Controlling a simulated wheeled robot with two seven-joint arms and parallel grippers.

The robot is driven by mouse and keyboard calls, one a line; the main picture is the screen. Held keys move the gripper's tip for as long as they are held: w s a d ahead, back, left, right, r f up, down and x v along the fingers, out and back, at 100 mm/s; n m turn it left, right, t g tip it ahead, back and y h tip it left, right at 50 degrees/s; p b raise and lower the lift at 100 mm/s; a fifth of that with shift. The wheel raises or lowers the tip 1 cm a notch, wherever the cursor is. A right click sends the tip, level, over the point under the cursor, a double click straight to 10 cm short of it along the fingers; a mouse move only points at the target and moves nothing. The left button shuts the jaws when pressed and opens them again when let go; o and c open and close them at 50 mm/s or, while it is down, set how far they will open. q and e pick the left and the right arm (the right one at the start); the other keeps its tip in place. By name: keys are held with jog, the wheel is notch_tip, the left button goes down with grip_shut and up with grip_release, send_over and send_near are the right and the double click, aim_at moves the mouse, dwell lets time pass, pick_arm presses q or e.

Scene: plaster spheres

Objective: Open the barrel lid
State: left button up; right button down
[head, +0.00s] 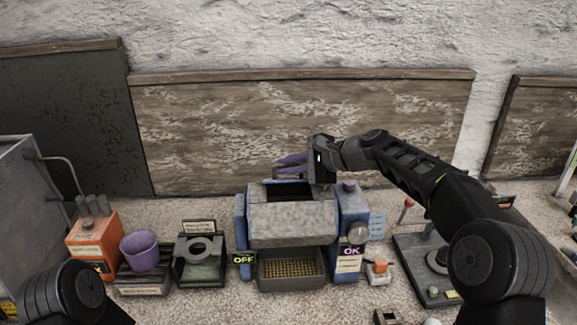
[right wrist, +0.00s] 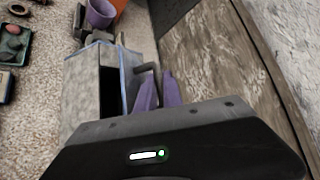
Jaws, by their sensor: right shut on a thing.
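The barrel (head: 293,222) is a grey faceted drum lying in a blue frame in the middle of the bench. A dark opening (head: 288,191) shows in its top; the right wrist view also shows this dark gap (right wrist: 109,92). My right gripper (head: 291,165) is above the back of the opening, its purple fingers pointing left. In the right wrist view the fingers (right wrist: 160,90) are closed at a dark bent handle (right wrist: 149,68) beside the opening, which looks like the lid's handle. The lid's panel is mostly hidden. My left gripper is out of view.
A tray with a yellow mesh (head: 290,268) sits below the barrel, between OFF and OK labels. A purple cup (head: 141,250), an orange box (head: 94,240) and a dark ring stand (head: 199,258) stand left. A dark board (head: 430,265) lies right. A wooden panel stands close behind.

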jog(key=shift+w+r+m+g, duration=0.15)
jog(key=shift+w+m+g, duration=0.2)
jog(key=shift+g, duration=0.15)
jog(key=c, duration=1.8)
grip_release()
jog(key=shift+s+d+r, duration=0.25)
jog(key=shift+d, duration=0.2)
jog(key=b+v, duration=0.2)
jog(key=v, duration=0.4)
jog(key=shift+s+d+r, duration=0.2)
jog(key=shift+s+r, duration=0.05)
jog(key=shift+f, duration=0.1)
